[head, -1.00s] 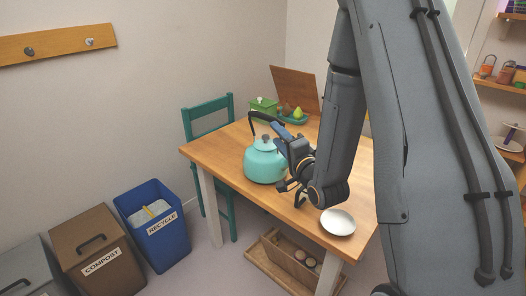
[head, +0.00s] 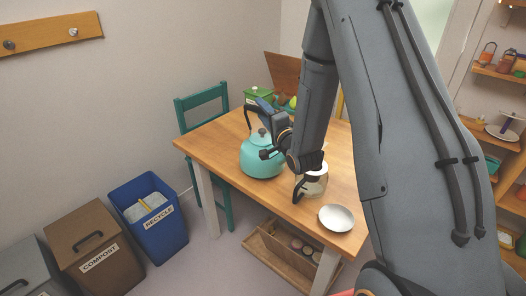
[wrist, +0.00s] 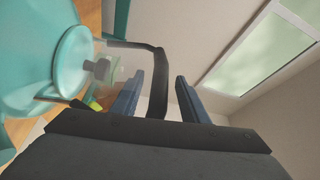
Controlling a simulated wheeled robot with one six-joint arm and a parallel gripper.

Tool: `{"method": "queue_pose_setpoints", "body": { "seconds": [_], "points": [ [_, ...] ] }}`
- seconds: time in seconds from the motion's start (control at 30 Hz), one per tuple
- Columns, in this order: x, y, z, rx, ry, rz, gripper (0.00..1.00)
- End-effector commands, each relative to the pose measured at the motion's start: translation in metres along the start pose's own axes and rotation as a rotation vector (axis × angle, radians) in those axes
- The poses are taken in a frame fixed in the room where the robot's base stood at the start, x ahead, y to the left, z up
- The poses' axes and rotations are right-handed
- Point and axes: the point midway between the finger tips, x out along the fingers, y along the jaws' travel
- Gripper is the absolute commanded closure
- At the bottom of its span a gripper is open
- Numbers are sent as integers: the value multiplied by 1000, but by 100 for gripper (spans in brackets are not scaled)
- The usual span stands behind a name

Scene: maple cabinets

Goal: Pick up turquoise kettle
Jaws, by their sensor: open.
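The turquoise kettle (head: 262,160) stands upright on the wooden table (head: 215,146), with a dark handle (head: 247,117) arching over its lid. My gripper (head: 264,105) is at the upper right of the kettle, near the handle, with its jaws open. In the wrist view, the kettle (wrist: 30,45) fills the left side with its lid and dark knob. The handle (wrist: 158,65) appears between the two spread fingers of my gripper (wrist: 159,88); I cannot tell whether they touch it. My arm hides part of the table behind the kettle.
A glass pot (head: 315,184) stands right of the kettle, close to my wrist. A green box (head: 258,95) is at the back. A teal chair (head: 203,100) stands behind; a blue recycle bin (head: 150,216) is on the floor.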

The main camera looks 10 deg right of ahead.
Motion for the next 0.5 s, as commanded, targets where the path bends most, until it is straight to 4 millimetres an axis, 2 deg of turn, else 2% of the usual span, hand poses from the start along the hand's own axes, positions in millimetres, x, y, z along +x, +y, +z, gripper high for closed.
{"method": "queue_pose_setpoints", "body": {
  "seconds": [0.27, 0.5],
  "points": [
    [3, 1, 0, 0, 0, 1, 59],
    [3, 1, 0, 0, 0, 1, 100]
  ]
}}
